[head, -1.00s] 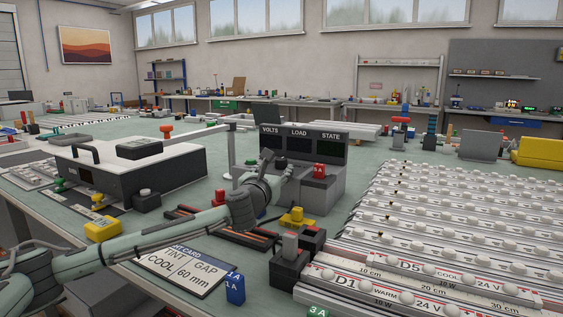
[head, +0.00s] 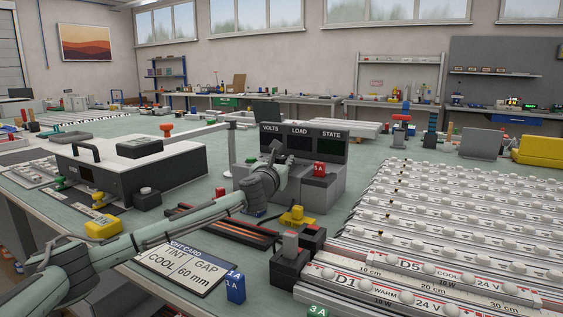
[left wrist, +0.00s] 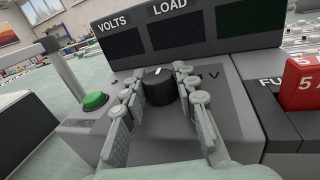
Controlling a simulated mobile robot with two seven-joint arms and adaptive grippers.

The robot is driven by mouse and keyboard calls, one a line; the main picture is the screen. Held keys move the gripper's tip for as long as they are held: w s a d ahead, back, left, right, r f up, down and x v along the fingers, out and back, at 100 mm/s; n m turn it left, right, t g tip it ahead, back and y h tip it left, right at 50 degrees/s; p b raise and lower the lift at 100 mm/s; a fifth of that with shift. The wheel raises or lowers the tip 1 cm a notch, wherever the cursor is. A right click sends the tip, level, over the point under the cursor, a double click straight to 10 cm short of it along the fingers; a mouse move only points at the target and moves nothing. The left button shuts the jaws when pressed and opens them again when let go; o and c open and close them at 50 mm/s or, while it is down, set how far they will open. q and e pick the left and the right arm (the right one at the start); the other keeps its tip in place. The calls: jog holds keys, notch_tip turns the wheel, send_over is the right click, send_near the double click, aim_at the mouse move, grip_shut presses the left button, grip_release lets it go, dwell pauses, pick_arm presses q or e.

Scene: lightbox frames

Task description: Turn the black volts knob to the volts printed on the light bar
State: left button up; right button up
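The black volts knob (left wrist: 160,88) sits on the grey sloped face of the power unit, under the dark VOLTS screen (left wrist: 118,44). A white mark shows on the knob's top. My left gripper (left wrist: 158,84) is open, with one finger on each side of the knob; I cannot tell whether they touch it. In the head view my left gripper (head: 272,163) hides the knob. The front light bar (head: 385,296) reads D1, WARM, 24 V, and another bar (head: 440,270) reads D5, COOL, 24 V. My right gripper is out of view.
A green button (left wrist: 95,100) is left of the knob, and a red fuse block (left wrist: 300,85) is at the right. A job card (head: 187,270) reading TINT COOL, GAP 60 mm lies in front. A black-fronted white box (head: 130,170) stands left.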

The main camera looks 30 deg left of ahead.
pick_arm(q)
grip_shut()
